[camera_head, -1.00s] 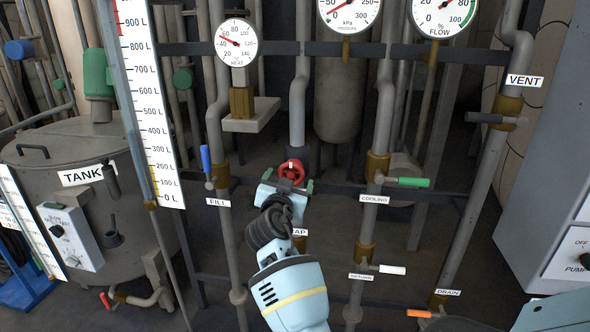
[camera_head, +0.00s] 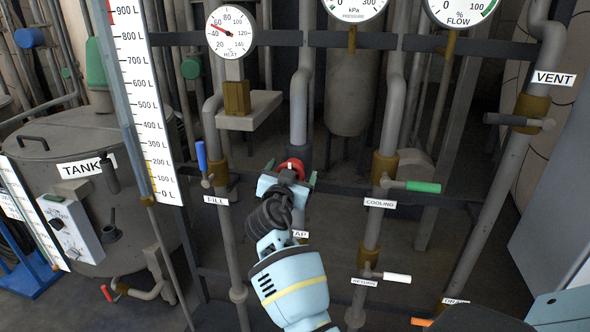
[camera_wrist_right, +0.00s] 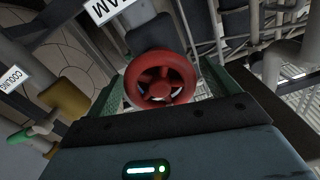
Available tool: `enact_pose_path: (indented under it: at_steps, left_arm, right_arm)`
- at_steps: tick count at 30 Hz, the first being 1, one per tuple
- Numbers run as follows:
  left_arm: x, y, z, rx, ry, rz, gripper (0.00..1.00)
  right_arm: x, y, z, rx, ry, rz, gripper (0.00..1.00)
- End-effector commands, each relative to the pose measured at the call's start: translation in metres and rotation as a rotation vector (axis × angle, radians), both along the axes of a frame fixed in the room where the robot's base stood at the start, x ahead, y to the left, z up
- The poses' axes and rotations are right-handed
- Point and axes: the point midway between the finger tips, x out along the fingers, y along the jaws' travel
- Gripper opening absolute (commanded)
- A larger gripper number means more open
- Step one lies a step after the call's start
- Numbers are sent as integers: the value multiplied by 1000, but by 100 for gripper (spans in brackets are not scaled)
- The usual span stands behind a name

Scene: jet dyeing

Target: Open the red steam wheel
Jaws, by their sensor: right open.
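The red steam wheel (camera_head: 291,165) sits on a vertical grey pipe in the middle of the head view, partly hidden behind my right gripper. In the right wrist view the wheel (camera_wrist_right: 160,78) is a red spoked ring, between the two green fingers. My right gripper (camera_head: 288,180) is open, with one finger on each side of the wheel. I cannot tell whether the fingers touch its rim. My left gripper is not in view.
Close by are the blue-handled fill valve (camera_head: 202,157), the green-handled cooling valve (camera_head: 422,187) and the white-handled return valve (camera_head: 396,277). A heat gauge (camera_head: 231,32) hangs above left. The tank (camera_head: 60,150) stands at left. A horizontal dark bar crosses behind the pipes.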

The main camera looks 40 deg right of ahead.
Motion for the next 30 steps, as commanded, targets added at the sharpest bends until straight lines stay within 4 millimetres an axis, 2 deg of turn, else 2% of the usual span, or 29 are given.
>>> enact_pose_path:
  at_steps: [13,24,30]
  left_arm:
    - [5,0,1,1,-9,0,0]
    - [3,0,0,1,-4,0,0]
    - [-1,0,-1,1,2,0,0]
  right_arm:
    - [0,2,0,1,-1,0,87]
    - [0,1,0,0,0,0,43]
    - [0,1,0,-10,11,0,43]
